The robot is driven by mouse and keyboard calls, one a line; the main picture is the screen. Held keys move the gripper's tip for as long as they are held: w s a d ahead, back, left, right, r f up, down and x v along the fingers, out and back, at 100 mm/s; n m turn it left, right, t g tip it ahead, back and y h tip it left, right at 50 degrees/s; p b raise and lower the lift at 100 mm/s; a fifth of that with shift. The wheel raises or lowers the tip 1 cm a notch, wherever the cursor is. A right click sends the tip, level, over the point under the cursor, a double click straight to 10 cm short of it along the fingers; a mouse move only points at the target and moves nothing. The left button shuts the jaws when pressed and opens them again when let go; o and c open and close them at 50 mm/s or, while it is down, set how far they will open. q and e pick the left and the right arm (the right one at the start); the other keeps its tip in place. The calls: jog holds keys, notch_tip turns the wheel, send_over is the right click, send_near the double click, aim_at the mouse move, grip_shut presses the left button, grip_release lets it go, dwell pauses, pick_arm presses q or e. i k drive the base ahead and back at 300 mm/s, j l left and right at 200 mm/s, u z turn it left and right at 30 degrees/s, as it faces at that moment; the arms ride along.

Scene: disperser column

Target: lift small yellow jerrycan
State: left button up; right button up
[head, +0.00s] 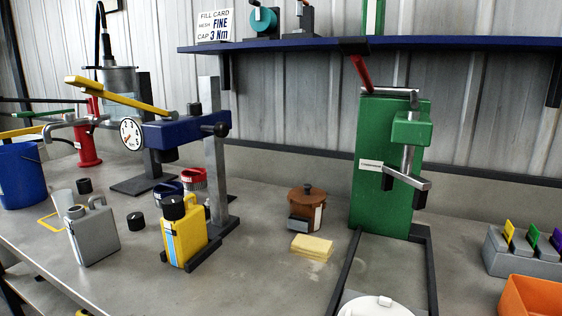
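The small yellow jerrycan (187,240) stands upright on the grey bench, left of the middle in the head view. It has a blue stripe on its side and a black cap (172,207). It stands at the dark foot of the blue-headed column, beneath the blue head (187,130) with its round dial. A grey jerrycan (94,236) stands to its left, apart from it. Neither of my grippers shows in the head view, and nothing is seen holding the yellow jerrycan.
A black cap (136,221) lies between the jerrycans. Blue and red rings (193,178) sit behind. A brown pot (307,204), a yellow sponge (312,247) and a green press (375,165) are right. A blue bucket (20,176) is far left. Bare bench lies in front.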

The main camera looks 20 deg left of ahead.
aim_at(184, 238)
jog(key=u, duration=1.25)
jog(key=j+z, duration=0.1)
jog(key=z, duration=0.35)
jog(key=j+z, duration=0.15)
jog(key=z, duration=0.35)
jog(key=j+z, duration=0.35)
jog(key=j, duration=0.25)
jog(key=j+z, duration=0.3)
jog(key=j, duration=0.3)
jog(key=k+j+z, duration=0.1)
jog(key=j+z, duration=0.25)
jog(key=j, duration=0.2)
